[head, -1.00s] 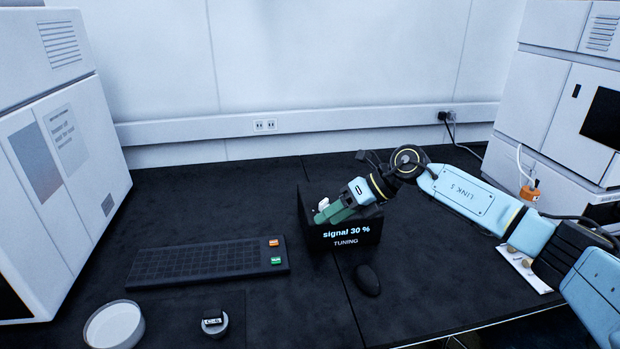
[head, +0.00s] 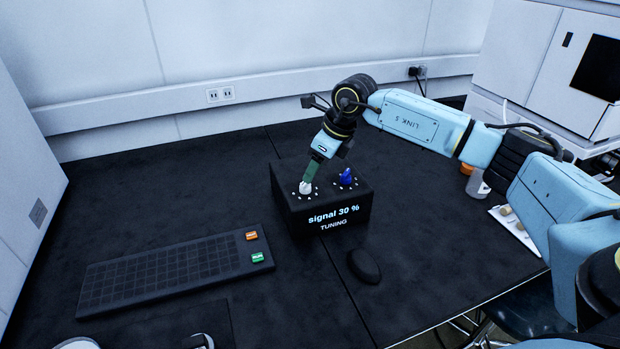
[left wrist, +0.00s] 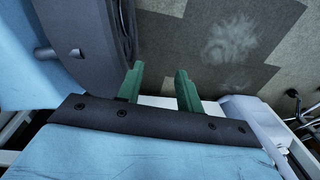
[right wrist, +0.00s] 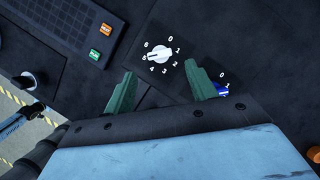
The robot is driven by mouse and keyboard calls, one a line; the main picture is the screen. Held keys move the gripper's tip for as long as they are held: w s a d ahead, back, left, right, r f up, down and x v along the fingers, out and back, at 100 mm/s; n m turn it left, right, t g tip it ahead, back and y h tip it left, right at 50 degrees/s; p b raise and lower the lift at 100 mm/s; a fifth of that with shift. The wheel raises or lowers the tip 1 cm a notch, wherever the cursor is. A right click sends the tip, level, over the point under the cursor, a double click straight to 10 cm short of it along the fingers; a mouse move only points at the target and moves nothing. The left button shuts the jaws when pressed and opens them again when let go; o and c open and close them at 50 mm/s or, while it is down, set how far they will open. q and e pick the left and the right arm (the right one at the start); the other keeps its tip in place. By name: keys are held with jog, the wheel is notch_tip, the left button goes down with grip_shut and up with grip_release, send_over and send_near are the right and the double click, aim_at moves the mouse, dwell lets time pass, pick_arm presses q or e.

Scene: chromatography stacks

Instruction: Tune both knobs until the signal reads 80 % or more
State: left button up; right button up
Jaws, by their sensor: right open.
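The black tuning box (head: 335,217) stands on the dark bench and its front reads "signal 30 %" and "TUNING". On its top are a white knob (head: 305,187) at left and a blue knob (head: 347,177) at right. My right gripper (head: 310,172) is just above the white knob, pointing down. In the right wrist view its open fingers (right wrist: 162,82) are apart, with the white knob (right wrist: 158,57) ahead between their tips and numbers around it. My left gripper (left wrist: 160,78) is open and empty, away from the box.
A black keypad (head: 170,272) with an orange button and a green button lies left of the box. A black mouse (head: 364,265) lies in front of it. A white instrument (head: 540,60) stands at the back right. The bench behind the keypad is clear.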

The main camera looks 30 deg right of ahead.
aim_at(310, 187)
jog(key=x, duration=0.4)
jog(key=shift+w+a+f, duration=0.1)
jog(key=shift+w+f, duration=0.05)
jog(key=shift+f, duration=0.05)
pick_arm(q)
jog(key=shift+w+a+f, duration=0.15)
jog(key=shift+w, duration=0.25)
jog(key=shift+w+a+f, duration=0.1)
jog(key=shift+w, duration=0.25)
jog(key=shift+s, duration=0.15)
pick_arm(e)
jog(key=shift+c, duration=0.2)
jog(key=c, duration=0.5)
pick_arm(q)
jog(key=shift+s, duration=0.45)
pick_arm(e)
jog(key=c, duration=0.4)
